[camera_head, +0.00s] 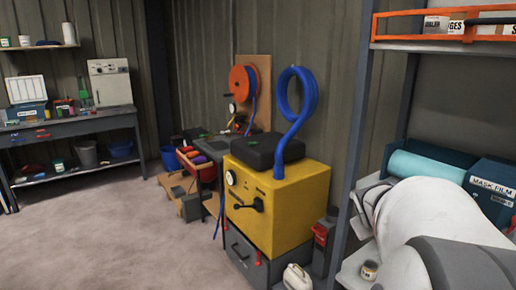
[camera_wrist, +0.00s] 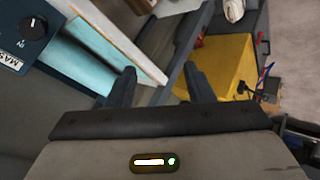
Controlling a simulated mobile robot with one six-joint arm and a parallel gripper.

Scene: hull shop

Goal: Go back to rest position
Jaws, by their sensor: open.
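My gripper (camera_wrist: 161,78) shows in the wrist view with its two dark fingers apart and nothing between them. It is open and empty. Beyond the fingers are the grey shelf post and the yellow machine (camera_wrist: 222,65), with no visible contact. In the head view, pale and grey links of my arm fill the lower right, in front of the shelf rack. My fingers cannot be made out in that view.
The yellow machine (camera_head: 277,205) stands on a grey toolbox with a black case (camera_head: 267,151) and blue hose on top. The shelf rack (camera_head: 360,125) holds a teal roll (camera_head: 418,167) and mask film box (camera_head: 493,188) close to my arm. Open floor (camera_head: 110,235) lies left.

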